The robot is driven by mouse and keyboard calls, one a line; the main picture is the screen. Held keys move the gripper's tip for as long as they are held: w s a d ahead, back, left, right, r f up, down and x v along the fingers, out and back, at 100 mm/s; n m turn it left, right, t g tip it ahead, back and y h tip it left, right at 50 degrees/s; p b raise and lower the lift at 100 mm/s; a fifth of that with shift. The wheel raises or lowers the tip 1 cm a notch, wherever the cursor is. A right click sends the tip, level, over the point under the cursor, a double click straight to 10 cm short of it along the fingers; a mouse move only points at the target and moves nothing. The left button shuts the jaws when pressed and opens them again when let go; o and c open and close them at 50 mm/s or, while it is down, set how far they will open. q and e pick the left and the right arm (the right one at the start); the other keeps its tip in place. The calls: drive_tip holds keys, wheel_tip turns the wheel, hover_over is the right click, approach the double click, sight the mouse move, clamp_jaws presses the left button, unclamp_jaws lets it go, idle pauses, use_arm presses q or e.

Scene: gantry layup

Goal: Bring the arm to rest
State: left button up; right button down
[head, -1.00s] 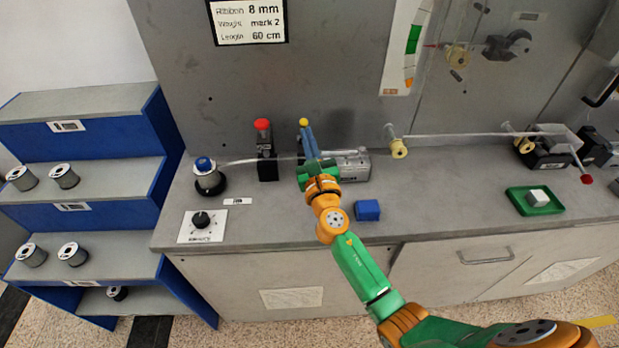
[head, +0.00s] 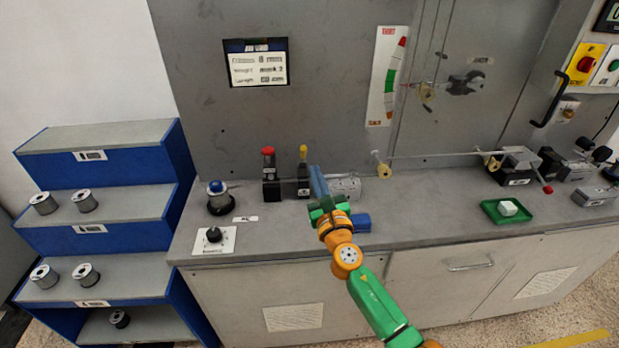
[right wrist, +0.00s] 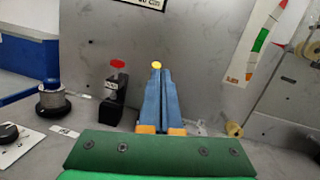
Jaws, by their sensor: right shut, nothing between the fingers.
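My right arm, green and orange, reaches up from the bottom of the head view over the bench. Its right gripper (head: 317,180) has its blue fingers closed together with nothing between them. The fingers point at the back panel, in front of the small metal block (head: 346,187) and just below the yellow-topped lever (head: 303,165). In the right wrist view the shut fingers (right wrist: 158,95) overlap the yellow knob (right wrist: 156,65), so I cannot tell the gap between them. My left gripper is not in view.
Blue shelves (head: 120,190) with several spools stand left.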

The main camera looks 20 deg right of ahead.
drive_tip(key=shift+w+d+f, duration=0.25)
drive_tip(key=shift+f, duration=0.2)
drive_tip(key=shift+s, duration=0.1)
